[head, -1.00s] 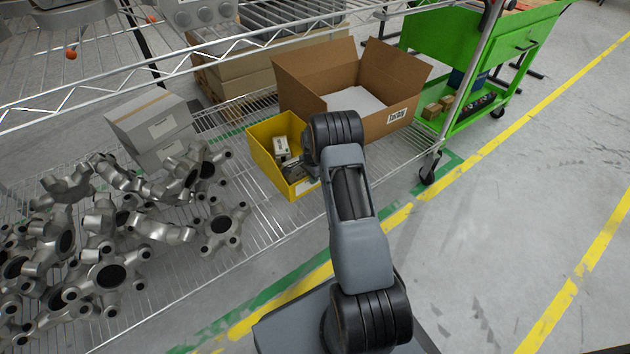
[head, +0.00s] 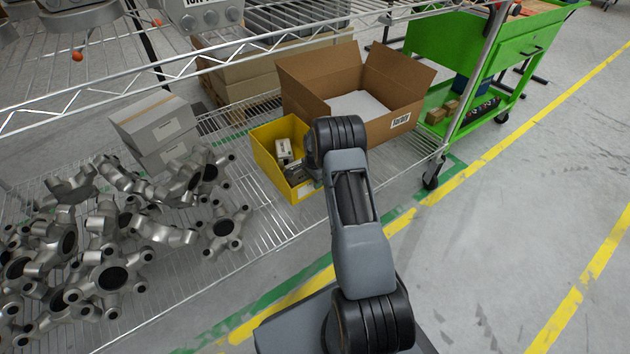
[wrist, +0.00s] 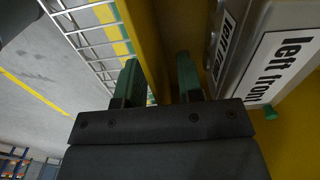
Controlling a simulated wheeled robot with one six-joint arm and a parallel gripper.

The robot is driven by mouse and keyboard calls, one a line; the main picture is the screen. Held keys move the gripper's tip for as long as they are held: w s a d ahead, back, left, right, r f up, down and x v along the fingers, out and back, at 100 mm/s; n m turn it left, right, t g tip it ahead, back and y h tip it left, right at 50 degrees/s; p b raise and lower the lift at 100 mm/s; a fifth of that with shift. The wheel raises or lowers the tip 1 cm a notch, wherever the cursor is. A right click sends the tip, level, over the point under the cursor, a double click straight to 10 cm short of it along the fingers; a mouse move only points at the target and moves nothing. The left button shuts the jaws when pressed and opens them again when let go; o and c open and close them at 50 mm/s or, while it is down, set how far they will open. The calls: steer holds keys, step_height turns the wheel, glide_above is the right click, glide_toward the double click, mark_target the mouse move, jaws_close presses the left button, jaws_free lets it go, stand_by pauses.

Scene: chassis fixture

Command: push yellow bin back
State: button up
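The yellow bin (head: 265,160) stands on the wire shelf near its front edge, with small boxes and metal parts inside. My arm reaches to its right front corner, and the dark wrist hides part of that side. In the wrist view, my gripper (wrist: 158,78) has two green fingers set apart. The yellow bin's wall (wrist: 147,35) runs between them, one finger on the outer side and one on the inner side. The fingers look open around the wall; firm contact cannot be told. A box labelled "left front" (wrist: 275,65) lies inside the bin.
An open cardboard box (head: 395,125) stands right behind the bin. Grey cartons (head: 155,125) and a pile of metal castings (head: 110,230) are on the shelf to the left. A shelf post (head: 465,95) and a green cart (head: 470,50) stand at the right.

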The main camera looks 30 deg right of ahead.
step_height(320, 180, up, 14)
steer(key=p, duration=0.5)
steer(key=shift+f, duration=0.1)
stand_by(0.5)
